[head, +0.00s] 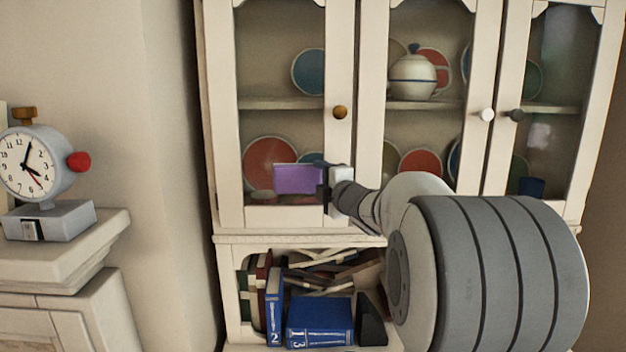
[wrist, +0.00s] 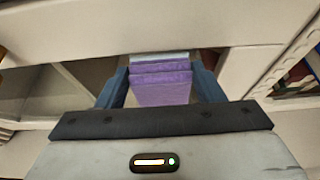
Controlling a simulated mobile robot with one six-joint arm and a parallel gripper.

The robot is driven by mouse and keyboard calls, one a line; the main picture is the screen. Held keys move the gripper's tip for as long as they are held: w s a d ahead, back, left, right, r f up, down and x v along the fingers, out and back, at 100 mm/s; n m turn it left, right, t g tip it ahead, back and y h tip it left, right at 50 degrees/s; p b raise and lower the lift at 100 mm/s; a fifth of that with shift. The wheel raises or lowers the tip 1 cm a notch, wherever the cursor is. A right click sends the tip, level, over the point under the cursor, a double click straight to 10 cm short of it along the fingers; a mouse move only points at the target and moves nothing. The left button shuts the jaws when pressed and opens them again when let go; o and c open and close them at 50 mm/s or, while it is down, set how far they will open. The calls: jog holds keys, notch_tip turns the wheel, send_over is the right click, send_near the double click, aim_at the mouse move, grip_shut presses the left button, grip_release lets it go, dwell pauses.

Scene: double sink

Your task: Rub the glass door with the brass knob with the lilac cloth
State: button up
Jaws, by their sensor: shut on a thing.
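The lilac cloth (head: 298,179) is a folded purple block in my gripper (head: 324,184), in front of the lower part of the left glass door. In the wrist view the cloth (wrist: 162,84) sits between the two blue-grey fingers of my gripper (wrist: 162,88), which is shut on it. The door with the brass knob (head: 340,112) is the leftmost of the cabinet doors and is closed. Its glass (head: 278,68) shows plates behind it. Whether the cloth touches the glass I cannot tell.
The middle door has a white knob (head: 487,114); the right door has a dark knob (head: 516,115). A teapot (head: 413,76) stands behind the middle glass. A clock (head: 30,165) stands at the left. My arm covers the lower right.

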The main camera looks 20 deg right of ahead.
aim_at(288, 173)
jog(key=shift+w+a+b, duration=0.4)
jog(key=shift+a+b, duration=0.5)
jog(key=shift+a, duration=0.3)
jog(key=shift+w+a+b, duration=0.35)
jog(key=shift+a+b, duration=0.5)
jog(key=shift+a, duration=0.35)
jog(key=shift+w+a+b, duration=0.4)
jog(key=shift+a+b, duration=0.5)
jog(key=shift+a, duration=0.3)
jog(key=shift+r+p, duration=0.95)
jog(key=shift+r, duration=0.15)
jog(key=s+d+p, duration=0.3)
jog(key=d, duration=0.5)
jog(key=shift+w+a+f+b, duration=0.1)
jog(key=shift+w+a+b, duration=0.55)
jog(key=shift+a, duration=0.7)
jog(key=shift+w+a+r+b, duration=0.1)
jog(key=shift+w+a+b, duration=0.3)
jog(key=shift+a+b, duration=0.7)
jog(key=shift+w+a+f+b, duration=0.1)
jog(key=shift+w+a+b, duration=0.4)
jog(key=shift+a, duration=1.1)
jog(key=shift+s, duration=0.1)
